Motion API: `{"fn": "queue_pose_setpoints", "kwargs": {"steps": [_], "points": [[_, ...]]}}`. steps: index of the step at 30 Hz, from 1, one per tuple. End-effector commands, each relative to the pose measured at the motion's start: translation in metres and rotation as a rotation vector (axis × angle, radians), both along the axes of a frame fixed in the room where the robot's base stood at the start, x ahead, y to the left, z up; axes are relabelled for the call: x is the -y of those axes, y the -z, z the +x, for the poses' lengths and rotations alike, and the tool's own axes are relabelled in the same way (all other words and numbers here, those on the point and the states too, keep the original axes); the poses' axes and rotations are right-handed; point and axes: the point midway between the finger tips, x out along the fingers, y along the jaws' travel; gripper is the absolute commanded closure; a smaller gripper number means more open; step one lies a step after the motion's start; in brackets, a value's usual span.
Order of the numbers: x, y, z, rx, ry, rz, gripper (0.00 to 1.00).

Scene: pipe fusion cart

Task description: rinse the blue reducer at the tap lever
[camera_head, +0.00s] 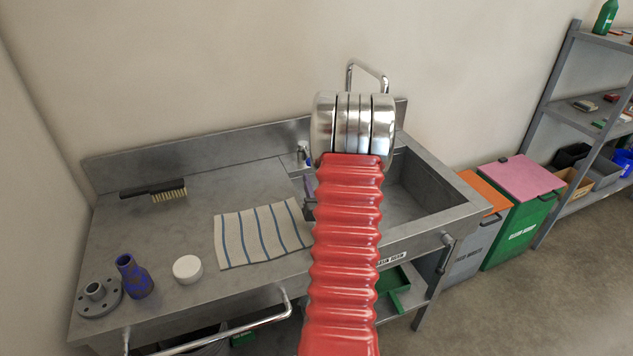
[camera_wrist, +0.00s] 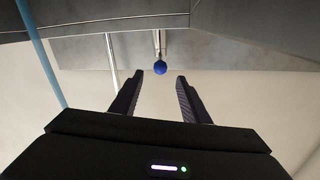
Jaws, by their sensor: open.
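The blue reducer (camera_head: 135,279), with brown smears, stands on the steel counter (camera_head: 150,225) at the front left in the head view, well away from the sink. In the wrist view, a blue ball knob (camera_wrist: 160,68) on a thin metal stem, apparently the tap lever, shows just beyond and between my fingertips. My gripper (camera_wrist: 160,76) is open and empty, its fingers either side of the knob in the picture; I cannot tell if they touch it. In the head view my red arm hides most of my gripper. A curved metal spout (camera_head: 369,70) rises behind the arm.
The sink basin (camera_head: 415,190) is partly hidden by my arm. A striped cloth (camera_head: 258,235), a brush (camera_head: 155,190), a white lid (camera_head: 187,269) and a grey flange (camera_head: 97,296) lie on the counter. Bins (camera_head: 518,210) and shelves (camera_head: 560,105) stand right.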

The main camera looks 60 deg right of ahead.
Motion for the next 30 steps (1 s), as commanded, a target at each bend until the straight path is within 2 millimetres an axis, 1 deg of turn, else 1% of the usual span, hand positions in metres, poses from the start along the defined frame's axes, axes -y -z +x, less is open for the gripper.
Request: {"fn": "queue_pose_setpoints", "kwargs": {"steps": [2, 5, 7, 8, 10, 14, 19, 23, 24, 26, 30], "points": [[0.0, 0.0, 0.0, 0.0, 0.0, 0.0, 0.59], [0.001, -0.002, 0.002, 0.001, -0.003, -0.002, 0.66], [0.002, -0.008, 0.007, 0.006, -0.008, -0.008, 0.71], [0.003, -0.012, 0.01, 0.009, -0.012, -0.012, 0.73], [0.006, -0.026, 0.02, 0.021, -0.024, -0.025, 0.78], [-0.008, -0.036, 0.038, -0.02, -0.047, -0.01, 0.87], [-0.038, -0.054, 0.069, -0.103, -0.088, 0.016, 0.99], [-0.068, -0.069, 0.091, -0.178, -0.124, 0.038, 1.0], [-0.079, -0.074, 0.097, -0.2, -0.135, 0.045, 1.0], [-0.094, -0.08, 0.105, -0.233, -0.153, 0.056, 1.0], [-0.133, -0.095, 0.118, -0.311, -0.192, 0.08, 1.0]]}}
